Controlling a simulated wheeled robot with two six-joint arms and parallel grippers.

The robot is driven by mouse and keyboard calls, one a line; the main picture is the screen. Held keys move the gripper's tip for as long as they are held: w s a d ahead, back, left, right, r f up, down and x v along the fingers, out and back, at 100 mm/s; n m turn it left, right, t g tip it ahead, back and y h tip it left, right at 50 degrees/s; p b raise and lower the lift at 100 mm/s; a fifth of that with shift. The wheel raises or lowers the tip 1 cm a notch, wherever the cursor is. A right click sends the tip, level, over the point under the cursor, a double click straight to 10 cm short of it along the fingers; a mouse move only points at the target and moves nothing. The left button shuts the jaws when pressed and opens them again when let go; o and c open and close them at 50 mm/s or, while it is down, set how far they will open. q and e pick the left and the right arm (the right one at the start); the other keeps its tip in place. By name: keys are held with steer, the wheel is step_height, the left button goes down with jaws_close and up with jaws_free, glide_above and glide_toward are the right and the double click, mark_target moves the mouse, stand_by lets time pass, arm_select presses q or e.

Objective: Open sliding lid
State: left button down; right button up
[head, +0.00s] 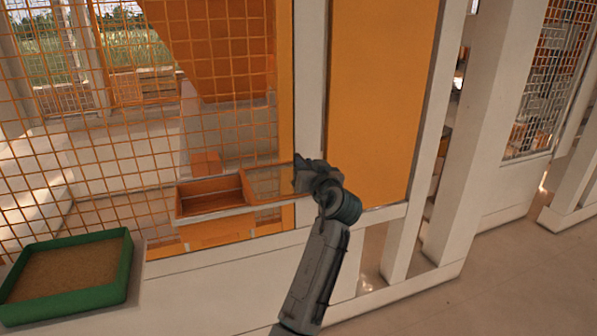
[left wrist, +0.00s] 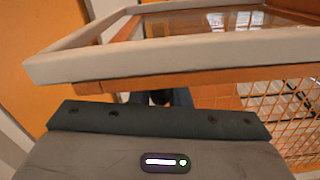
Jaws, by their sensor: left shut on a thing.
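An orange open-topped box (head: 210,196) sits at the orange mesh in the middle of the head view. To its right is the sliding lid (head: 268,183), a clear pane in a thin pale and orange frame. The lid lies right of the box's visible opening. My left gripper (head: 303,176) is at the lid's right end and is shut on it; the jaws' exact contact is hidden. In the left wrist view the lid's pale frame (left wrist: 160,55) spans the top, and the dark fingers (left wrist: 160,97) reach under its edge. My right gripper is not in view.
A green tray (head: 70,275) with brown grainy fill stands on a pale ledge at lower left. An orange wire mesh (head: 90,150) rises behind it. A pale post (head: 311,80) and an orange panel (head: 380,100) stand behind my arm. The floor at right is clear.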

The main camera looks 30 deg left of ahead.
arm_select(q)
steer(key=shift+w+d, duration=0.1)
steer(key=shift+w, duration=0.05)
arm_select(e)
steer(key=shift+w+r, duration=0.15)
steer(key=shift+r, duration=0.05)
arm_select(q)
steer(key=c, duration=1.6)
jaws_free()
steer(key=shift+o, duration=1)
steer(key=shift+f, duration=0.1)
steer(key=shift+w, duration=0.1)
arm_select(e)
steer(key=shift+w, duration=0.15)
